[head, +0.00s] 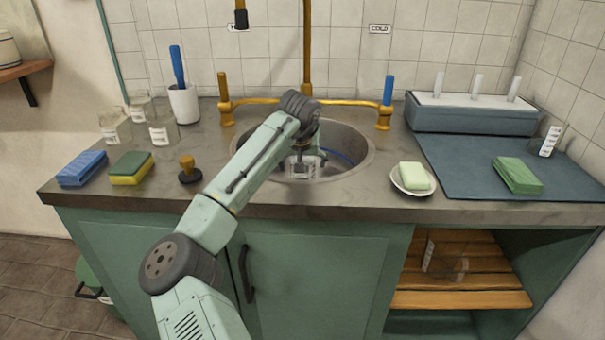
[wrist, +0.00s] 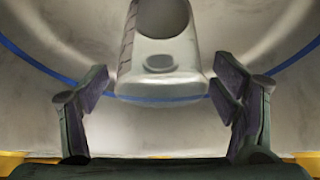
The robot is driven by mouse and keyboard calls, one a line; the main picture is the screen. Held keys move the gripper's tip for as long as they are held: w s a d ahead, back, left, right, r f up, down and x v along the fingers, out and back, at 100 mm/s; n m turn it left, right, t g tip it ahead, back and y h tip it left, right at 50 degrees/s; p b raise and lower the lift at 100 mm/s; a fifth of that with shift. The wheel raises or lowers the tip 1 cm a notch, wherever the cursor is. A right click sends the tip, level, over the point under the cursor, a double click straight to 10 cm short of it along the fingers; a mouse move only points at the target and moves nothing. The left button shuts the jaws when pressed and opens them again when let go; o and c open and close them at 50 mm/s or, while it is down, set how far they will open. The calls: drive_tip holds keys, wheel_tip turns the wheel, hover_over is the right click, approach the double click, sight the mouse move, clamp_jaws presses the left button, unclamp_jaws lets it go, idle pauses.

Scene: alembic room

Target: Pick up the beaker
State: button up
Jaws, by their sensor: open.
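My gripper (head: 302,158) points down into the round sink (head: 362,160) in the head view. A small clear, glassy thing (head: 303,171), which looks like a beaker, is in the sink at the gripper; my arm hides part of it. In the wrist view my gripper (wrist: 162,84) is open, with one dark finger on each side. A smooth grey shape (wrist: 160,50) with a dark oval lies between and beyond the fingertips, with a gap on each side. I cannot tell for sure that it is the beaker. Several other glass vessels (head: 162,128) stand at the counter's left.
Brass taps (head: 384,117) and a spout rise behind the sink. Another glass vessel (head: 549,140) stands at the right, and one lies on the lower shelf (head: 460,299).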

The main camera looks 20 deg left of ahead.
drive_tip(key=shift+c, duration=0.2)
drive_tip(key=shift+r, duration=0.1)
drive_tip(key=c, duration=1.6)
drive_tip(key=shift+o, duration=0.2)
drive_tip(key=shift+r, duration=0.1)
wheel_tip(320, 180, up, 10)
drive_tip(key=shift+f+b, duration=0.2)
drive_tip(key=shift+b, duration=0.2)
